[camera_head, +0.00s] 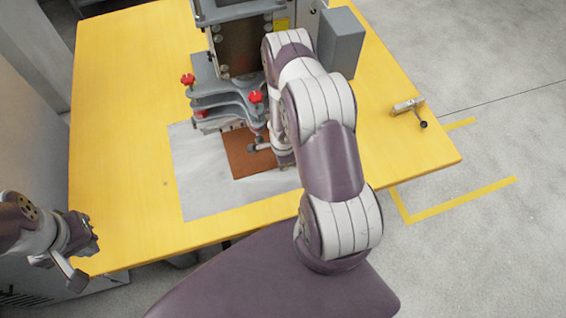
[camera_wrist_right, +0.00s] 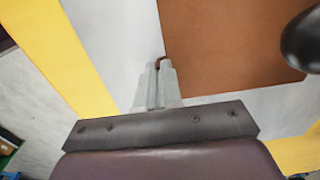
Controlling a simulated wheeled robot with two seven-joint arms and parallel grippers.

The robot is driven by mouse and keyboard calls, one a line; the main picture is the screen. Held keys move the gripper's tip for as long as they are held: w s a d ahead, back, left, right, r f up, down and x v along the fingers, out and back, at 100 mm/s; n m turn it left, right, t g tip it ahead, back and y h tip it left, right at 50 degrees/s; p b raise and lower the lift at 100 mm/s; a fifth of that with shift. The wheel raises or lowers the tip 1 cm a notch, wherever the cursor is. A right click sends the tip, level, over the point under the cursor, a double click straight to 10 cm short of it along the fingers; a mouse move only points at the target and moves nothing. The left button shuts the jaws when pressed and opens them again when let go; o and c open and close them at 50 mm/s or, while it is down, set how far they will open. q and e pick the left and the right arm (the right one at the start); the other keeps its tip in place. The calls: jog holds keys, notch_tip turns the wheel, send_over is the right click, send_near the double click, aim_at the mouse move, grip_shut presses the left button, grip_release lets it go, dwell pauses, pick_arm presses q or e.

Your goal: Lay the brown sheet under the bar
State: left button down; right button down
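The brown sheet (camera_head: 240,152) lies flat on a white-grey sheet (camera_head: 200,185) in front of the press, its far edge close to the press's lower bar (camera_head: 229,125). My right arm covers its right side in the head view. The brown sheet fills the upper right of the right wrist view (camera_wrist_right: 230,40). My right gripper (camera_wrist_right: 159,68) has its fingers together at a corner of the sheet, with a bit of brown between the tips. My left gripper (camera_head: 86,262) is away at the table's front left corner; its finger gap is unclear.
The grey press (camera_head: 235,50) with red knobs (camera_head: 187,79) stands at the back of the yellow table (camera_head: 120,130). A grey box (camera_head: 341,42) is beside it. A small metal clamp (camera_head: 408,105) lies at the right. The table's left side is clear.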

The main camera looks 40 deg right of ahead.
jog(key=c, duration=1.2)
grip_release()
jog(key=shift+c, duration=0.2)
